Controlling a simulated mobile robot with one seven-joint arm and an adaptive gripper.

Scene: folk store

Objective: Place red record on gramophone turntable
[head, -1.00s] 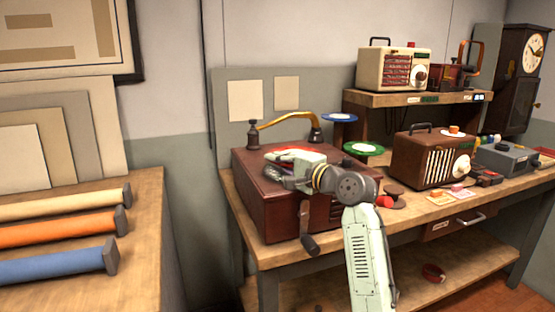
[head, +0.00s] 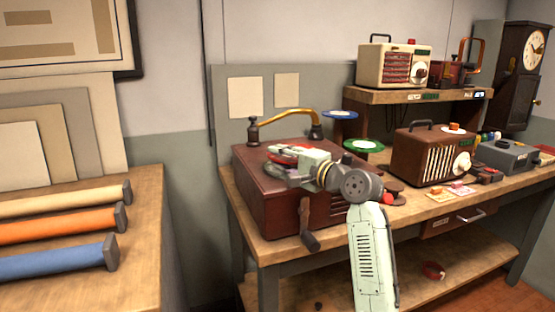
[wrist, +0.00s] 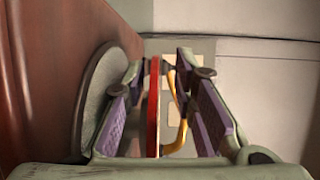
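The gramophone is a dark red-brown box (head: 262,205) on the workbench, with a brass tone arm (head: 290,112) at its back and a crank on its front. My gripper (head: 285,160) is over the top of the box. The red record (head: 288,147) shows partly behind my gripper. In the wrist view the red record (wrist: 153,110) appears edge-on between my two fingers (wrist: 155,85), with a gap visible on each side. The grey-green turntable (wrist: 100,95) is left of the fingers in that view, apart from the record. Whether anything supports the record is hidden.
A blue disc (head: 340,114) and a green disc (head: 363,146) stand behind and right of the gramophone. A brown radio (head: 432,157) is further right. A cream radio (head: 394,65) sits on the raised shelf. Fabric rolls lie on the left table (head: 150,215).

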